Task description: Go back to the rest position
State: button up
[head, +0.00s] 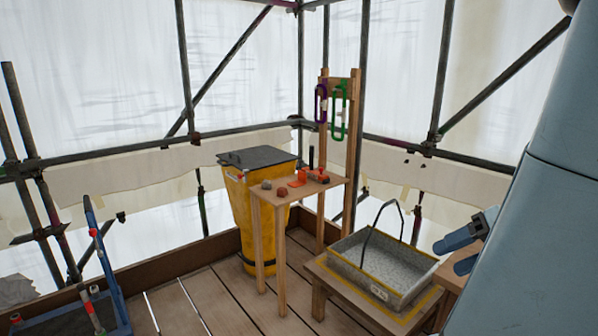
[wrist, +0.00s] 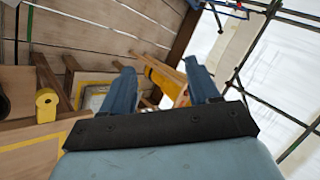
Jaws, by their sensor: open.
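My gripper (head: 465,253) shows at the right of the head view, with its two blue fingers apart and nothing between them. It is beside the right rim of the grey tray. In the wrist view my gripper (wrist: 160,88) points out over the deck, its fingers spread and empty. My pale blue arm fills the right edge of the head view.
A grey tray (head: 345,268) with a hoop handle stands on a low wooden table (head: 330,284). A small wooden stand (head: 283,192) holds several small items before a yellow bin (head: 240,215). Purple and green carabiners (head: 339,112) hang behind. Scaffold poles enclose the deck; bare planks (head: 220,300) lie in front.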

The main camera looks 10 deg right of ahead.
jog(key=w+a+r+n+h, duration=0.2)
jog(key=a+r+h, duration=0.1)
jog(key=a, duration=0.4)
jog(key=w+a+r+n+h, duration=0.2)
jog(key=w+a+r+h, duration=0.1)
jog(key=a, duration=0.5)
jog(key=shift+a+r+n+h, duration=0.3)
jog(key=shift+r+h, duration=0.1)
jog(key=shift+r, duration=0.25)
jog(key=shift+c, duration=0.4)
